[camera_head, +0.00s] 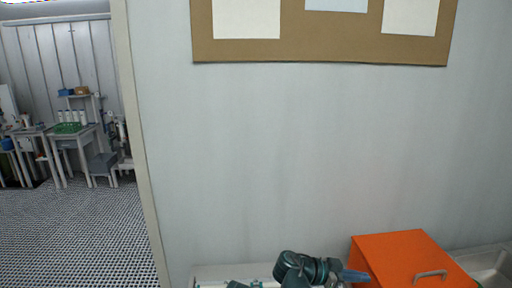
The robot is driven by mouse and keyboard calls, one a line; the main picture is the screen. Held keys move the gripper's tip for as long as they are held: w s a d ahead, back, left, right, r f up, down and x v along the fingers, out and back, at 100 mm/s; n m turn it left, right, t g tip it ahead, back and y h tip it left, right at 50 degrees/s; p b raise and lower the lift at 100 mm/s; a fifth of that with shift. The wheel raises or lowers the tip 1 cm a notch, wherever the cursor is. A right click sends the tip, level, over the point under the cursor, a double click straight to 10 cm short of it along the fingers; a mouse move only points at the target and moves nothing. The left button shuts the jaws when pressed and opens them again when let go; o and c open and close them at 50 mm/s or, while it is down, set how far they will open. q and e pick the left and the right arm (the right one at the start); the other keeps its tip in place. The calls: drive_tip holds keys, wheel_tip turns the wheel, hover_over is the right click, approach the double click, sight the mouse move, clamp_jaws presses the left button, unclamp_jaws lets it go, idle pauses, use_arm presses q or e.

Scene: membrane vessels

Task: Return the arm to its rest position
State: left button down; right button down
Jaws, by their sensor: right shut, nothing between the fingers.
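My right gripper (356,276) shows at the bottom edge, at the end of a dark teal arm. It points right, and its bluish fingers are shut with nothing seen between them. In the picture its tip overlaps the left side of an orange box (398,252); I cannot tell whether they touch. Most of the arm is cut off by the bottom edge. My left gripper is not in view.
A pale wall with a brown notice board (320,48) fills the middle. The orange box has a metal handle (431,274), and a metal sink (492,266) lies to its right. At the left, an opening shows a patterned floor (75,235) and distant workbenches (70,136).

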drive_tip(key=s+a+f+n+y, duration=0.4)
drive_tip(key=a+f+n, duration=0.1)
drive_tip(key=a+n, duration=0.1)
drive_tip(key=s+a+f+n+g+y, duration=0.1)
drive_tip(key=s+a+f+n+y, duration=0.3)
drive_tip(key=a+n, duration=0.3)
drive_tip(key=s+a+f+n+y, duration=0.3)
drive_tip(key=a+f+n+y, duration=0.2)
drive_tip(key=a, duration=0.5)
drive_tip(key=shift+s+f+n+g, duration=0.4)
drive_tip(key=shift+f+n, duration=0.25)
drive_tip(key=shift+n, duration=0.55)
drive_tip(key=shift+d, duration=0.2)
